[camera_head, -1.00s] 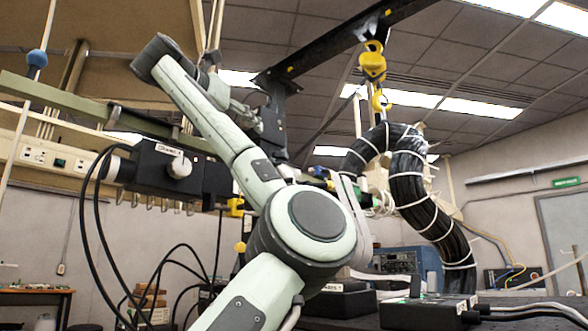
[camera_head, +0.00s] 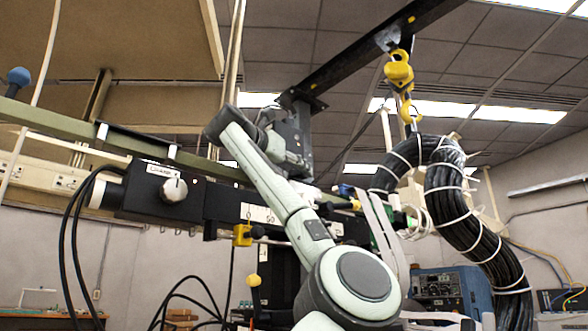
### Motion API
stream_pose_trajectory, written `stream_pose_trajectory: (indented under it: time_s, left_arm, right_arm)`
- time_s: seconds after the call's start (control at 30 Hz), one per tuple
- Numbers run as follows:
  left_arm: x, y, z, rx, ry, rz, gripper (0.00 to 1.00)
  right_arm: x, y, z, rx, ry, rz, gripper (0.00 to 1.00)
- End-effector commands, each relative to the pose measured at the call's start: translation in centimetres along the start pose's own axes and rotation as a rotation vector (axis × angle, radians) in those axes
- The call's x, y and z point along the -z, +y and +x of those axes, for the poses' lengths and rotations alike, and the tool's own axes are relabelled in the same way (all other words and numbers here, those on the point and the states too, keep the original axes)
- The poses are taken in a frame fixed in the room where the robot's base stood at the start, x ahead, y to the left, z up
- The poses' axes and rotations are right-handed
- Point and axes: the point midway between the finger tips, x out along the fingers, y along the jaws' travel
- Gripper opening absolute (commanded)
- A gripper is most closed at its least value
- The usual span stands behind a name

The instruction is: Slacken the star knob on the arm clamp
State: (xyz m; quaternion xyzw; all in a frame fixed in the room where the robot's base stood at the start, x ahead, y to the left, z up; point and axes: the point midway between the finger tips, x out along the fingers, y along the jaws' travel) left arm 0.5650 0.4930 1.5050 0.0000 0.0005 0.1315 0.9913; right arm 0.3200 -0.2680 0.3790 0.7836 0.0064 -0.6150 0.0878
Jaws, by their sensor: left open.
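A long black box (camera_head: 211,203) with a small white label lies across the left and middle, and a pale round knob (camera_head: 173,190) is on its front. I cannot make out whether that knob is star-shaped. A yellow block (camera_head: 243,234) sits on a thin rod under the box, with a yellow ball-like piece (camera_head: 253,280) hanging below. My left arm rises from the bottom and bends over at the top. My left gripper (camera_head: 303,166) is open, small and partly hidden behind the arm, right of the pale knob and apart from it. My right gripper is not in view.
A thick black cable bundle (camera_head: 465,215) hangs from a yellow hoist hook (camera_head: 399,75) on the right. A dark beam (camera_head: 375,50) runs overhead. Black cables (camera_head: 68,235) loop at the left. A blue instrument (camera_head: 440,290) stands low right.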

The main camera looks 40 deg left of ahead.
Motion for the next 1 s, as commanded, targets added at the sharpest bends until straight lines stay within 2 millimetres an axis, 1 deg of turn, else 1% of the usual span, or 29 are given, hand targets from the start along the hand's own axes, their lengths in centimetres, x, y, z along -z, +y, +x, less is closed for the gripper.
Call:
stream_pose_trajectory:
  time_s: [0.1, 0.3, 0.33, 0.63, 0.87, 1.0]
  left_arm:
    - [-0.02, 0.05, 0.47, -0.001, -0.001, -0.001, 0.45]
    - [0.02, 0.03, 0.5, 0.0, -0.001, -0.001, 0.45]
    - [0.02, 0.03, 0.5, 0.0, -0.001, -0.001, 0.43]
    - [0.01, 0.02, 0.48, 0.0, -0.001, 0.0, 0.07]
    - [0.03, -0.1, 0.48, -0.018, -0.001, 0.001, 0.07]
    - [0.06, -0.24, 0.54, -0.067, -0.001, 0.002, 0.07]
  right_arm:
    - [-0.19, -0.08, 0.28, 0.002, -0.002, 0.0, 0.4]
    - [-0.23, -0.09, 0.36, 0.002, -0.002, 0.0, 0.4]
    - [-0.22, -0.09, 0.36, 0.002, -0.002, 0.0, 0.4]
    - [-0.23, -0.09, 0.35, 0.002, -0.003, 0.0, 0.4]
    - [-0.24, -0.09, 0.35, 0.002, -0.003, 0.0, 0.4]
    - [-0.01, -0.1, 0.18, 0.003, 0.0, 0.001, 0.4]
